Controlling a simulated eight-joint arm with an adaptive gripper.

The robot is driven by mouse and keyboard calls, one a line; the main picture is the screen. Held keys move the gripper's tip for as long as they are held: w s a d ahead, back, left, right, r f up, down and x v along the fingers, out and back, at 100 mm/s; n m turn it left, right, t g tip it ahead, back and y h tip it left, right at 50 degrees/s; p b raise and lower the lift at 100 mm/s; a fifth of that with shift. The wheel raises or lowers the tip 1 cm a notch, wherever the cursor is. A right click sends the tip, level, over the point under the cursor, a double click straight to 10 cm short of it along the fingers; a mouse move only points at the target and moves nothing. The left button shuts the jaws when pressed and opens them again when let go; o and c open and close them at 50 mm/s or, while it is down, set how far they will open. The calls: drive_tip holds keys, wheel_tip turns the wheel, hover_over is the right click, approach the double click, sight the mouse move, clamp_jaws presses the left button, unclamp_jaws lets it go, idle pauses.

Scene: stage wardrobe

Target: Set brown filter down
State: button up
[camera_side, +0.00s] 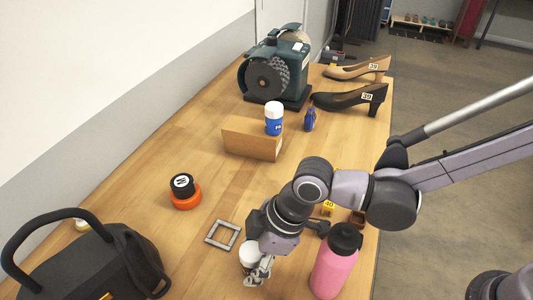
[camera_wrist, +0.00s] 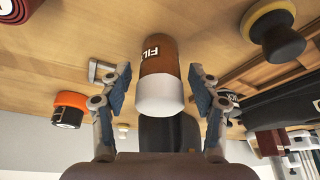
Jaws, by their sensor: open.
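A square grey frame (camera_side: 222,234) lies just left of my gripper. A pink bottle (camera_side: 334,268) stands close on the right. An orange-and-black jar (camera_side: 185,192), a black bag (camera_side: 90,265) and a cardboard holder (camera_side: 250,140) with a blue-and-white can (camera_side: 273,120) stand on the table (camera_side: 150,150).

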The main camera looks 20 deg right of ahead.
drive_tip(key=v, duration=1.1)
drive_tip(key=w+d+m+t+h, duration=0.1)
drive_tip(key=d+m, duration=0.6)
drive_tip(key=d, duration=1)
drive_tip(key=w+d+m+t+h, duration=0.1)
drive_tip(key=d+m+t+h, duration=0.2)
drive_tip(key=d, duration=1.4)
drive_tip(key=m+t, duration=0.1)
drive_tip(key=m, duration=0.3)
drive_tip(key=shift+f+t, duration=0.15)
drive_tip(key=shift+t, duration=0.25)
